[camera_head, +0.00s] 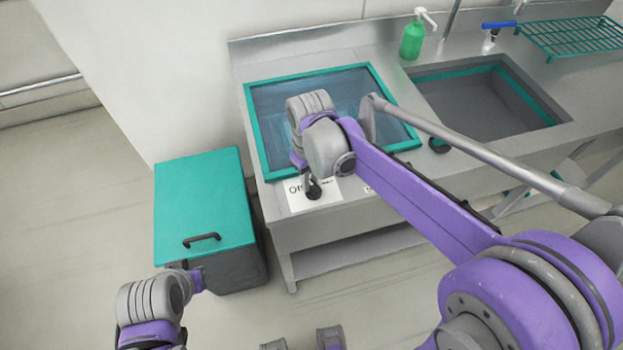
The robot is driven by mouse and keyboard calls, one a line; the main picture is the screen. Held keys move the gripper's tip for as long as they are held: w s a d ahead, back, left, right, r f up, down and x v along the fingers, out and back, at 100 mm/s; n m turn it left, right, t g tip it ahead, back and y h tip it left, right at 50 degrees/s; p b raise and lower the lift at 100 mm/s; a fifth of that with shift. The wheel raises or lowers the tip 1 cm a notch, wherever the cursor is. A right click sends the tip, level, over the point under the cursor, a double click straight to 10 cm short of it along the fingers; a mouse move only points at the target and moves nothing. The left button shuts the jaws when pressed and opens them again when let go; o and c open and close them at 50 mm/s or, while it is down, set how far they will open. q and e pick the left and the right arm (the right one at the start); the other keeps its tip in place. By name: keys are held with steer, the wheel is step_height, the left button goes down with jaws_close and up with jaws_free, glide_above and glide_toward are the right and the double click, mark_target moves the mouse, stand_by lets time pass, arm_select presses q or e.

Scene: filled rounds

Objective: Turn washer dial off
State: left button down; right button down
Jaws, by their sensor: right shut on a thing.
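The washer is a steel unit with a teal-framed glass lid (262,130) in its top. On its front edge a white label (328,195) begins with "O"; the rest of its text is partly covered. A small dark dial (314,191) sits on this label. My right gripper (309,178) reaches over the lid from the right and points down, shut on the dial. Its wrist hides the fingertips and most of the dial, so I cannot tell the dial's setting. My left gripper (195,279) is low at the left, near the teal-topped box, its fingers unclear.
The teal-topped box (200,200) with a black handle stands left of the washer. A sink (480,105), a green soap bottle (413,38), a blue-headed spray bottle (490,38) and a teal rack (575,36) are at the right. The floor at far left is clear.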

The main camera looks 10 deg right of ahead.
steer(key=n, duration=0.3)
steer(key=shift+s+a+n, duration=0.15)
steer(key=shift+n, duration=0.15)
steer(key=shift+s+a+n, duration=0.1)
steer(key=shift+n, duration=1.7)
steer(key=shift+b, duration=0.3)
steer(key=c, duration=0.8)
jaws_free()
steer(key=shift+o, duration=0.2)
step_height(320, 180, up, 11)
steer(key=shift+p, duration=0.4)
steer(key=shift+s+f, duration=0.1)
steer(key=shift+f, duration=0.05)
